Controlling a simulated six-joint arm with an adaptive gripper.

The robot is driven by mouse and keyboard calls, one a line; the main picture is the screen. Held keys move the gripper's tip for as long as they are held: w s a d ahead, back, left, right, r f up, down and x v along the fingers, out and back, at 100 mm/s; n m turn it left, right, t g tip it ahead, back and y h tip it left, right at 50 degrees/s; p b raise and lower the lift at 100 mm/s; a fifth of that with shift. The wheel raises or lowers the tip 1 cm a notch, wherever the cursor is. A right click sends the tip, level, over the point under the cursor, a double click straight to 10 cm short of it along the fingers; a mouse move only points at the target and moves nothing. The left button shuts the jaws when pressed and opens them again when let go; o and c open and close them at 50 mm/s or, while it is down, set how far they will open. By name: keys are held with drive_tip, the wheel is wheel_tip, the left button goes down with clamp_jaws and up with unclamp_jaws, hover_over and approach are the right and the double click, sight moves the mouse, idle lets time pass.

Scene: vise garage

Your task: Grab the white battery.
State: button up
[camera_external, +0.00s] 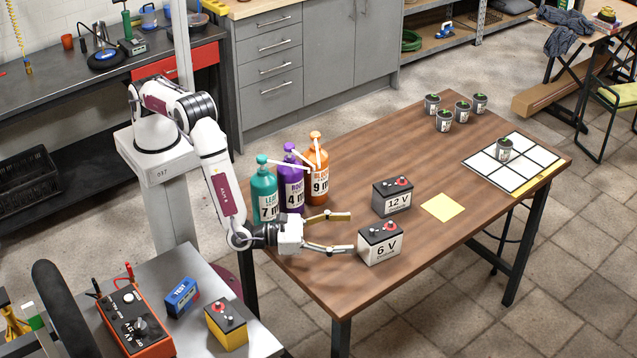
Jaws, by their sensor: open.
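The white battery (379,248), marked 6 V, has a dark top with red terminals and stands upright near the front edge of the wooden table (450,160). My gripper (351,232) is open and points right, to the left of the white battery. One finger reaches close to the battery's left side; I cannot tell if it touches. The other finger is farther back, and the space between them looks empty. A grey battery (392,196), marked 12 V, stands behind the white one.
Teal (264,190), purple (291,180) and orange (317,170) pump bottles stand close behind my gripper. A yellow note (443,207) lies right of the batteries. Small dark cans (445,121) and a white grid board (490,173) are farther off. A yellow battery (227,325) stands on another bench.

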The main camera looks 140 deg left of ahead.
sight(369, 231)
idle(0.3)
drive_tip(key=shift+f+x, duration=0.2)
drive_tip(key=shift+x, duration=2.4)
drive_tip(key=shift+s+a, duration=0.1)
drive_tip(key=shift+s, duration=0.05)
drive_tip(key=c, duration=1.8)
drive_tip(key=shift+r, duration=0.25)
clamp_jaws()
